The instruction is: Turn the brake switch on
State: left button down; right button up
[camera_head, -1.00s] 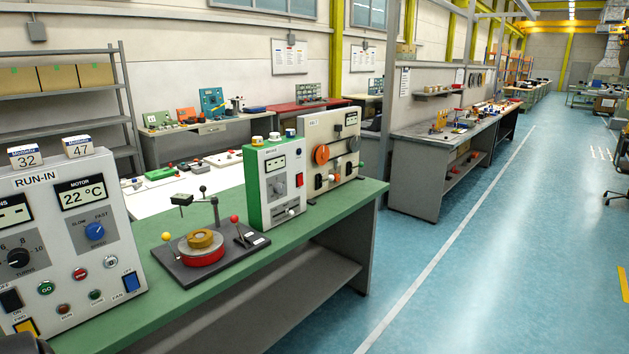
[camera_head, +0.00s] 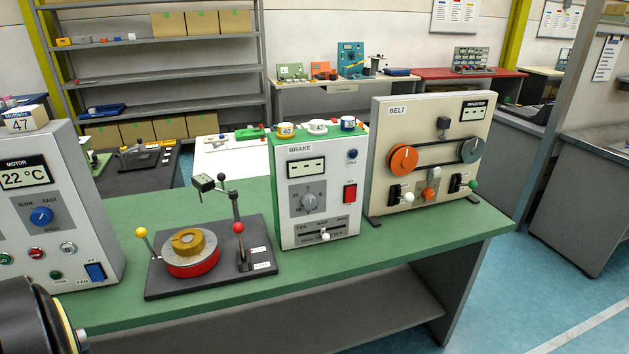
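The brake panel (camera_head: 313,232) is a white-fronted box with a green side, labelled BRAKE, standing upright on the green bench. Its red rocker switch (camera_head: 350,193) is on the right of the front face, below a small blue button (camera_head: 352,154). The panel's display (camera_head: 306,169) shows only dashes. A grey dial (camera_head: 309,202) sits left of the switch, and a slider with a white knob (camera_head: 325,236) is below. The switch's front is unobstructed. Neither of my grippers is in view.
A black base with a red and brass disc (camera_head: 190,250) and upright levers stands left of the brake panel. A belt panel (camera_head: 425,160) stands to the right. The green bench top (camera_head: 370,262) is clear in front.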

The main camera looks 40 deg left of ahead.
aim_at(350, 191)
jog(key=u, duration=0.4)
jog(key=i, duration=1)
jog(key=u, duration=0.35)
